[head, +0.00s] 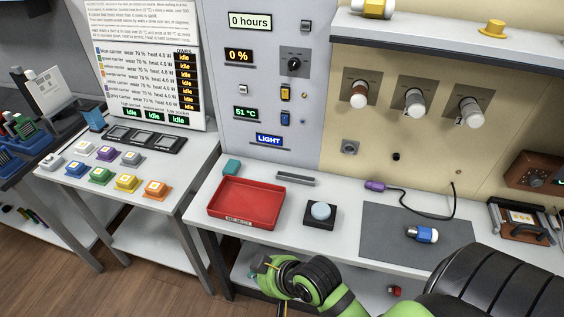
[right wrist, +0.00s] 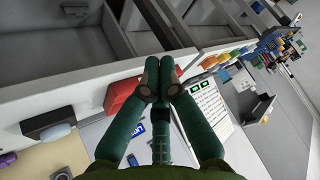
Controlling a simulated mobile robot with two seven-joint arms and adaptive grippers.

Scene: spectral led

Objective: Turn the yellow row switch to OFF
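The yellow row switch (head: 285,94) is a small rocker on the grey wall panel, above a similar blue row switch (head: 285,119). My right gripper (head: 256,274) is low, in front of the bench edge and below the red tray, well apart from the switch. In the right wrist view, its two teal fingers (right wrist: 159,80) meet at the tips with nothing visible between them. I cannot pick out the yellow switch there. My left gripper is out of view.
A red tray (head: 245,203), a black box with a pale blue dome (head: 320,213) and a grey mat (head: 385,238) with a blue-and-white part (head: 423,234) are on the bench. A dark dial (head: 294,63) is above the switches. A side table (head: 130,205) holds several coloured carriers.

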